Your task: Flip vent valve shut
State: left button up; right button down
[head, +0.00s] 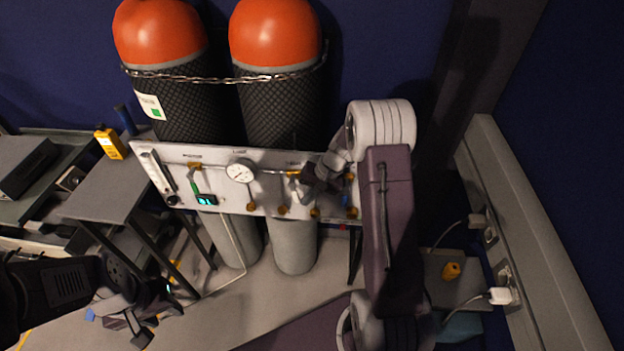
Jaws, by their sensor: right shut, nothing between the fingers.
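A white valve panel (226,160) stands in front of two tall gas cylinders. It carries a round gauge (240,172), thin pipes, several brass fittings and a small lit display (206,199). I cannot tell which fitting is the vent valve; labels are too small to read. My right gripper (304,196) is shut and empty at the panel's right half, beside a brass fitting (293,174), partly covering the panel. My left gripper (139,330) is low at the left, away from the panel; its jaw opening is unclear.
The orange-topped cylinders (273,90) are held by a chain (228,79). A grey table (105,187) with a yellow bottle (110,142) stands left. Wall sockets with plugs (501,295) and a small yellow object (451,270) are at the right. Floor shows below the panel.

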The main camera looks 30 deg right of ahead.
jog(key=shift+w+a+f, duration=0.2)
jog(key=shift+a+f, duration=0.05)
jog(key=shift+a, duration=0.05)
dwell(0.6)
jog(key=v, duration=0.9)
jog(key=shift+p, duration=0.35)
jog(key=s+a+r+n+g+h+p, duration=0.1)
jog(key=s+a+r+n+p, duration=0.5)
jog(key=a, duration=0.5)
jog(key=s+d+f+h+b, duration=0.1)
jog(key=s+d+f+h, duration=0.1)
jog(key=s, duration=0.9)
jog(key=shift+s+f+h, duration=0.25)
jog(key=shift+f+h, duration=0.15)
